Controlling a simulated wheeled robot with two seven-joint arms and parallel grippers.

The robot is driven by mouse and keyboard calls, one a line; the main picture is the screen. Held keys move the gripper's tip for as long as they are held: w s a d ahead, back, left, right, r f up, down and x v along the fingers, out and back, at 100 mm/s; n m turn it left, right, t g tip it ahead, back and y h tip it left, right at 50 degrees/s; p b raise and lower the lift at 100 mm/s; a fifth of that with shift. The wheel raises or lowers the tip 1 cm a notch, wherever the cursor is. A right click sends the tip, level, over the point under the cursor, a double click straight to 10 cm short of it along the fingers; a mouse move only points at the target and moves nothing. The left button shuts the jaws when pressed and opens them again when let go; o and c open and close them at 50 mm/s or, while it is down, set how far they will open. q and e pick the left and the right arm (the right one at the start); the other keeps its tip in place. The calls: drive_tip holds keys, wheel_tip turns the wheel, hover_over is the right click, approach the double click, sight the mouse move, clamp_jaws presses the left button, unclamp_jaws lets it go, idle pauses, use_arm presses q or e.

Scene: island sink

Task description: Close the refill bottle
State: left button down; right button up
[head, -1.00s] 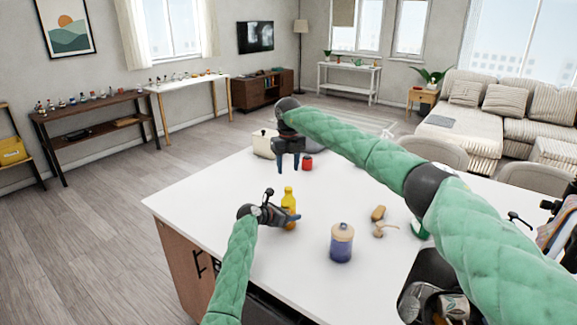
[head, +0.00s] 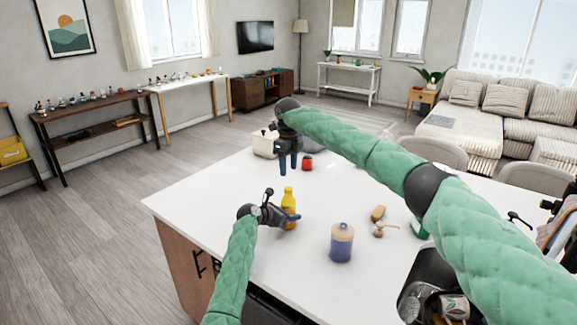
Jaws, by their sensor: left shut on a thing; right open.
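A yellow bottle (head: 289,195) with an orange lower part stands upright near the left side of the white island top. My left gripper (head: 291,217) is shut on its lower part and hides some of it. My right gripper (head: 288,168) points down, open, beyond the bottle and higher in the picture. No object shows between its fingers. A small red object (head: 307,164) with a dark top is just right of these fingers in the picture. I cannot tell whether it is a cap, nor whether the bottle's top is open.
A cream container (head: 265,143) stands behind the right gripper. The sink (head: 415,290) is lower right.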

sight(289, 188)
drive_tip(key=shift+f, duration=4)
clamp_jaws()
drive_tip(key=shift+o, duration=0.7)
unclamp_jaws()
wheel_tip(289, 188, up, 12)
